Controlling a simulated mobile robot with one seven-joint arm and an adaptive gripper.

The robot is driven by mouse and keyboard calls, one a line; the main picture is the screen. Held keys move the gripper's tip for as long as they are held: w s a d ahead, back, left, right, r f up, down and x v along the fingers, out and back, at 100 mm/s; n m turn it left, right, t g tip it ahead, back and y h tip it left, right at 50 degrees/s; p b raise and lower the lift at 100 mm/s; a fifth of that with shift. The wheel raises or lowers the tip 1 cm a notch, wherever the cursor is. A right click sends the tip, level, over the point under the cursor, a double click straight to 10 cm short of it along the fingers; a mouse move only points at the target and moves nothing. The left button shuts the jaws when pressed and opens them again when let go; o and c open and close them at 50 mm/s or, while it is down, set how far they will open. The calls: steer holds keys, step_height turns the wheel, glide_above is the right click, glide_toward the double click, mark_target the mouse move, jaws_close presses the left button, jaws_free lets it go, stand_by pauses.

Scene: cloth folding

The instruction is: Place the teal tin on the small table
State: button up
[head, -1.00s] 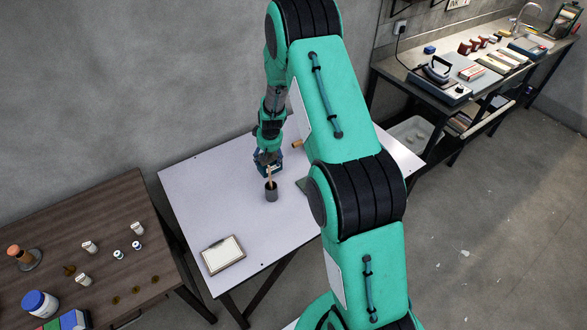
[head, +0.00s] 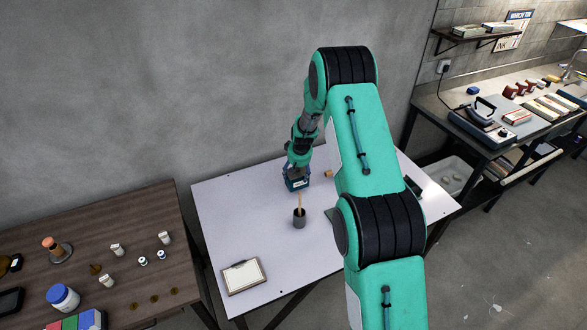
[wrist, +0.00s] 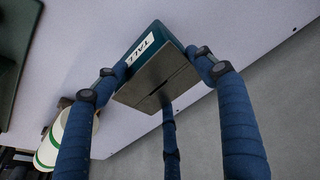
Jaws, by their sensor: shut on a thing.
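The teal tin (wrist: 152,45) is a dark teal box with a white label reading "TALL". My gripper (wrist: 155,75) has its blue fingers shut around it, with fingertips against its sides. In the head view the tin (head: 296,184) is at the end of my arm, over the far part of the white table (head: 225,225). My gripper (head: 294,170) partly covers it there. I cannot tell whether the tin touches the tabletop.
A dark pot with a stick (head: 299,218) stands in front of the tin. A clipboard (head: 244,276) lies near the front left. A brown table (head: 105,270) with bottles is at left, and a cluttered workbench (head: 430,108) at right. White tabletop left of the pot is clear.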

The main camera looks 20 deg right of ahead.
steer(key=w+d, duration=0.2)
steer(key=w, duration=0.6)
steer(key=shift+w+f, duration=0.15)
steer(key=shift+f, duration=0.25)
steer(key=shift+f+b, duration=0.5)
steer(key=shift+f, duration=1.25)
steer(key=o, duration=1.9)
steer(key=shift+f, duration=0.1)
steer(key=p+v, duration=0.1)
steer(key=v, duration=1.1)
